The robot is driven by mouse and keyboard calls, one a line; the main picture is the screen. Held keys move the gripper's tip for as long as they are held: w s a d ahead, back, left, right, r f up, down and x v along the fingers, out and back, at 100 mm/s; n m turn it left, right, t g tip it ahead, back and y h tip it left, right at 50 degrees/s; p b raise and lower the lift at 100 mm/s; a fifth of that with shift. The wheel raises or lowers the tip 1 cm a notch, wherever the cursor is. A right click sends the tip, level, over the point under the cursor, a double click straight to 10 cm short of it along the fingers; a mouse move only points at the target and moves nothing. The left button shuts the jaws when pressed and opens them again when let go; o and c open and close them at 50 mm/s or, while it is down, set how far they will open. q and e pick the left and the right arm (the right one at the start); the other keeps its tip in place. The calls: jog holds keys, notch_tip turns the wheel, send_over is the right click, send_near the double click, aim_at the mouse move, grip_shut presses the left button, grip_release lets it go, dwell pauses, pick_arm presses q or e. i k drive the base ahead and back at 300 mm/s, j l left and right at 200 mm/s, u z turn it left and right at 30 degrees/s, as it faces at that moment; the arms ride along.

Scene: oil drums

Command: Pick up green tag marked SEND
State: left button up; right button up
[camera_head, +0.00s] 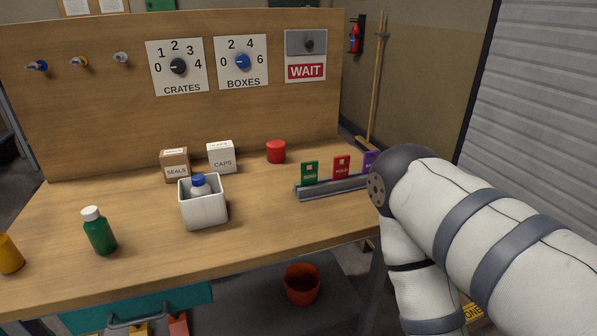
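A green tag (309,173) stands upright in the left part of a grey rack (330,188) at the right side of the wooden workbench. Its small white lettering is hard to read but looks like SEND. A red tag (341,167) and a purple tag (371,160) stand to its right in the same rack. My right arm covers the right end of the rack and part of the purple tag. My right gripper is not visible. My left gripper and arm are out of view.
A white bin (204,211) holds a blue-capped bottle. SEALS (175,165) and CAPS (221,157) boxes, a red cap (276,151), and a green bottle (99,231) stand on the bench (150,255). The bench front between bin and rack is clear.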

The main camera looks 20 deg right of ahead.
aim_at(308, 177)
jog(key=i+l, duration=0.1)
jog(key=l, duration=0.35)
jog(key=i+l, duration=0.1)
jog(key=l, duration=0.3)
jog(key=i+l, duration=0.15)
jog(key=l, duration=0.3)
